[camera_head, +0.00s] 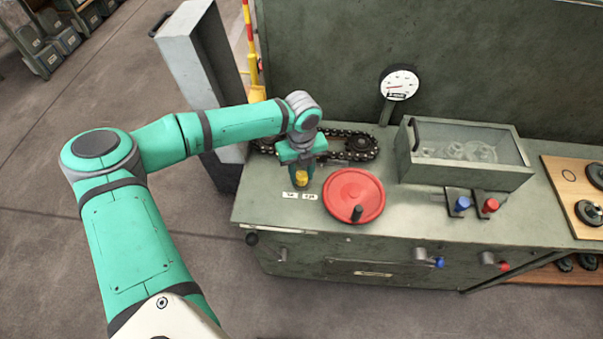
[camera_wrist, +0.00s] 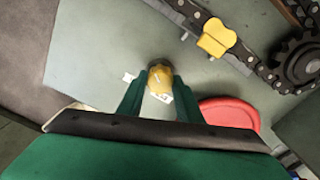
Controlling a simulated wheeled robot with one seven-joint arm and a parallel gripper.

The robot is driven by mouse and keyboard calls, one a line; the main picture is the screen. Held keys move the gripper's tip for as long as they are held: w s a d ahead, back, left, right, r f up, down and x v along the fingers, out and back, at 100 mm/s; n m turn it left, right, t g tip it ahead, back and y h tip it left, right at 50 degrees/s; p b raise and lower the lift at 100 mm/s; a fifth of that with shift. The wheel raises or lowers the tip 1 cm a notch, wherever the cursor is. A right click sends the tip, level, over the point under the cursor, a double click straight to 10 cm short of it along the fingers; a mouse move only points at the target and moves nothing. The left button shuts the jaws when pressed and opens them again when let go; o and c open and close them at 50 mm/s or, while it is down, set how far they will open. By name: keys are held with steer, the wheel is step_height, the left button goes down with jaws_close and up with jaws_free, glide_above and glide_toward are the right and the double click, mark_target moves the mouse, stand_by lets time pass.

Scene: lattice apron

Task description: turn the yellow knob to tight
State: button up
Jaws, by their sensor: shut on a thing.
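The yellow knob (camera_head: 301,177) stands on the green bench top, left of the red handwheel. It also shows in the wrist view (camera_wrist: 160,78), where a pale line runs along its top. My gripper (camera_head: 301,171) points down over the knob, and in the wrist view its two fingers (camera_wrist: 160,92) are on either side of it, shut on it. Two small white labels lie by the knob: a left one (camera_head: 290,195) and a right one (camera_head: 309,196). Their lettering is too small to read surely, so I cannot tell which the line points to.
The red handwheel (camera_head: 354,195) is close on the right. A chain with sprockets (camera_head: 360,146) runs behind, with a yellow piece (camera_wrist: 216,38) on it in the wrist view. A dial gauge (camera_head: 400,84) and a clear-lidded box (camera_head: 464,152) stand farther right.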

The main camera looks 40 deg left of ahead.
mark_target(302, 176)
steer(key=n, duration=0.6)
steer(key=shift+d, duration=0.1)
steer(key=shift+n, duration=0.4)
steer(key=o, duration=1)
steer(key=shift+o, duration=0.2)
step_height(302, 176, up, 11)
stand_by(0.4)
